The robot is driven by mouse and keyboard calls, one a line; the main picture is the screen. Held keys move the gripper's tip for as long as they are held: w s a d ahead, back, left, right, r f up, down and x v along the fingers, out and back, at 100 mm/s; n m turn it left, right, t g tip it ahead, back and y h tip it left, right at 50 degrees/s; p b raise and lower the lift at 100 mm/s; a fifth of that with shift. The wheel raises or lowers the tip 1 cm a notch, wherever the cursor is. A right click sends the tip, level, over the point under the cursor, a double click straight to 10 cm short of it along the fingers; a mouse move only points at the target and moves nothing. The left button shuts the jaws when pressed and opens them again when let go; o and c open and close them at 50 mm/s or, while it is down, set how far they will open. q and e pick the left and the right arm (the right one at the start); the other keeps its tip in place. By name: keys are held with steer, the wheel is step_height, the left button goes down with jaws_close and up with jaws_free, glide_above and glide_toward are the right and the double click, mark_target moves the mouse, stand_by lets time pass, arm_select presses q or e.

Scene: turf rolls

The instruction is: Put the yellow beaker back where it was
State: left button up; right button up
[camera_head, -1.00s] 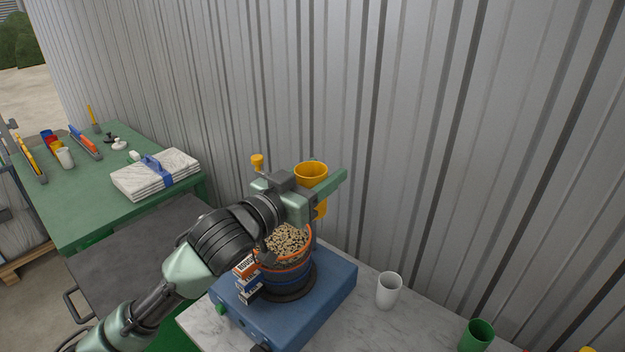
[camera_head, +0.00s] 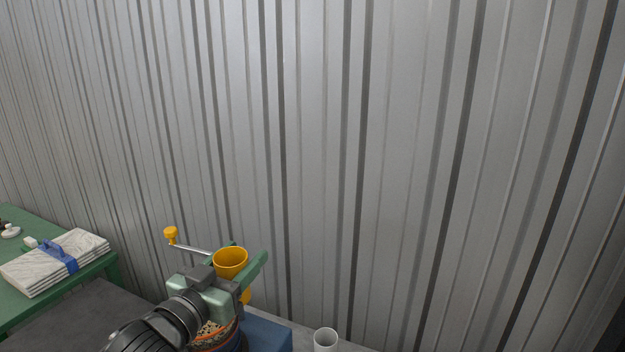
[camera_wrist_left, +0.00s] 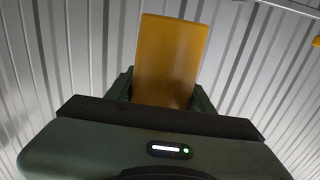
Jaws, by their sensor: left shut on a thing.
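The yellow beaker (camera_head: 230,264) is held in my left gripper (camera_head: 249,257), with its open rim facing up. In the left wrist view the beaker (camera_wrist_left: 170,60) stands between the two dark green fingers (camera_wrist_left: 163,88). I cannot see into the beaker's bottom. My right gripper is not in view.
A crank with a yellow knob (camera_head: 171,234) rises behind the gripper. A blue base (camera_head: 268,336) is below. A white cup (camera_head: 326,341) is to the right. A green table (camera_head: 18,298) with strapped white sheets (camera_head: 78,246) is at left. A corrugated metal wall (camera_head: 420,150) stands behind.

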arm_select(q)
steer(key=s+a+f+n+y+b, duration=0.1)
steer(key=s+f+n+y, duration=0.1)
steer(key=s+f, duration=0.7)
steer(key=s+a+f+n+t+y+b, duration=0.1)
steer(key=s+f+y+b, duration=0.1)
steer(key=s+f, duration=0.8)
steer(key=shift+s+a+n+y+b, duration=0.35)
steer(key=shift+s+y, duration=0.3)
steer(key=shift+y, duration=0.25)
steer(key=w+d+r+m+g+h+p, duration=0.15)
steer(key=d+r+m+h, duration=0.25)
steer(key=d+r+h, duration=0.45)
steer(key=shift+w+d+f+t+y+b, duration=0.1)
steer(key=shift+d+f+y+b, duration=0.3)
steer(key=shift+f+b, duration=2.15)
steer(key=shift+w+d+f+t+y+b, duration=0.15)
steer(key=shift+d+f+y+b, duration=0.35)
steer(key=shift+f, duration=4)
steer(key=shift+w+d+f+y+b, duration=0.1)
steer(key=shift+d+f+y+b, duration=0.2)
steer(key=shift+f+b, duration=2.25)
